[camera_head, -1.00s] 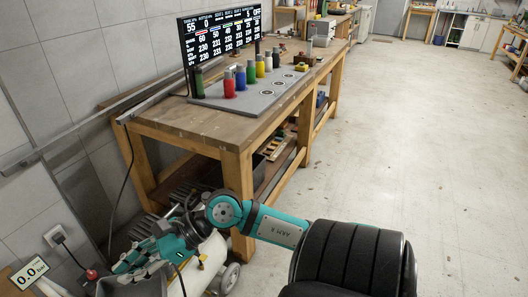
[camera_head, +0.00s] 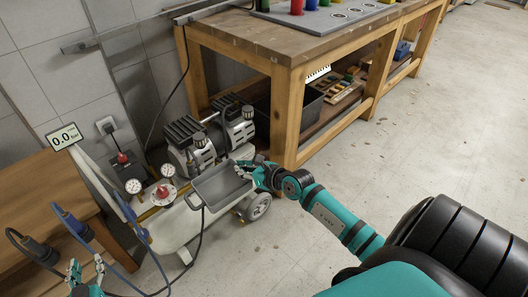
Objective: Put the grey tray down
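The grey tray (camera_head: 222,187) is a shallow rectangular pan with handles, near the middle of the head view. It appears in front of and over the white compressor tank (camera_head: 175,229); whether it touches the tank I cannot tell. My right gripper (camera_head: 246,170) reaches it from the right and appears shut on the handle at its right end. The fingertips are small and partly hidden. My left gripper (camera_head: 87,266) is at the bottom left edge, its fingers spread apart and empty.
The compressor has dark motors (camera_head: 205,135), gauges and a wheel. A wooden workbench (camera_head: 285,45) stands behind it. A wooden table (camera_head: 45,195) with blue hoses is at the left. Open floor lies to the right.

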